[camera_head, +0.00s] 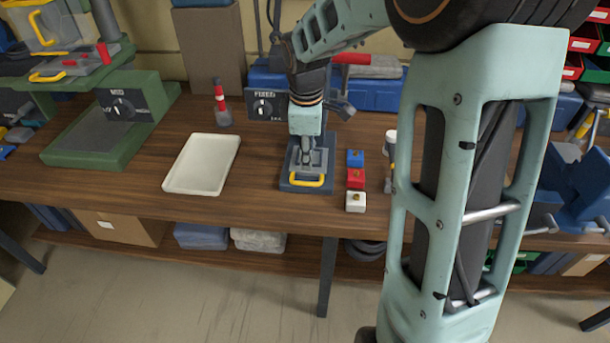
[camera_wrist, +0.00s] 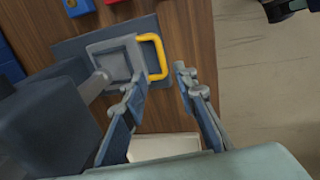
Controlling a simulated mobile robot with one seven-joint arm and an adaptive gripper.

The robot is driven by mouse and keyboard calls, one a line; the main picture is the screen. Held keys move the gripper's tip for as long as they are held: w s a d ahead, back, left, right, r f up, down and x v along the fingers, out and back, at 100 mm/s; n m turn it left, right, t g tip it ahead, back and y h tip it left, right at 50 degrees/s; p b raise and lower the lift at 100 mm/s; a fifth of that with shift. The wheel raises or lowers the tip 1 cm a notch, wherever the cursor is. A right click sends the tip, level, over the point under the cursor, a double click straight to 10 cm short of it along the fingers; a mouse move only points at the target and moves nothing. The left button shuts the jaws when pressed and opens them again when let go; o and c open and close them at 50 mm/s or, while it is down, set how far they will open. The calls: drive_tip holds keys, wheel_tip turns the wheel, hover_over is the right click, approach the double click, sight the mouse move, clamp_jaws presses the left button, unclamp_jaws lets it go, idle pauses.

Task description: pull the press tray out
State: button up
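A small blue press (camera_head: 262,105) marked "FIXED" stands on the wooden bench. Its grey press tray (camera_head: 320,168) has a yellow handle (camera_head: 307,181) at the front edge. In the wrist view, the tray (camera_wrist: 112,62) and handle (camera_wrist: 160,54) lie just past my fingertips. My gripper (camera_head: 308,153) points down over the tray in the head view. In the wrist view my gripper (camera_wrist: 160,78) is open, with nothing between its fingers. The handle lies roughly in line with the gap, apparently not held. The height between fingertips and handle is hard to tell.
A blue block (camera_head: 355,157), a red block (camera_head: 355,178) and a white block (camera_head: 355,201) stand right of the press. An empty white tray (camera_head: 202,164) lies to the left. A green press (camera_head: 110,125) stands farther left. The space before the handle is clear.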

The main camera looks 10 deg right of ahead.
sight(308, 182)
drive_tip(key=f, duration=0.3)
drive_tip(key=w+f, duration=0.1)
drive_tip(key=f, duration=0.6)
drive_tip(key=shift+w+d+b, duration=0.3)
drive_tip(key=shift+b, duration=0.05)
drive_tip(key=shift+c, duration=0.5)
clamp_jaws()
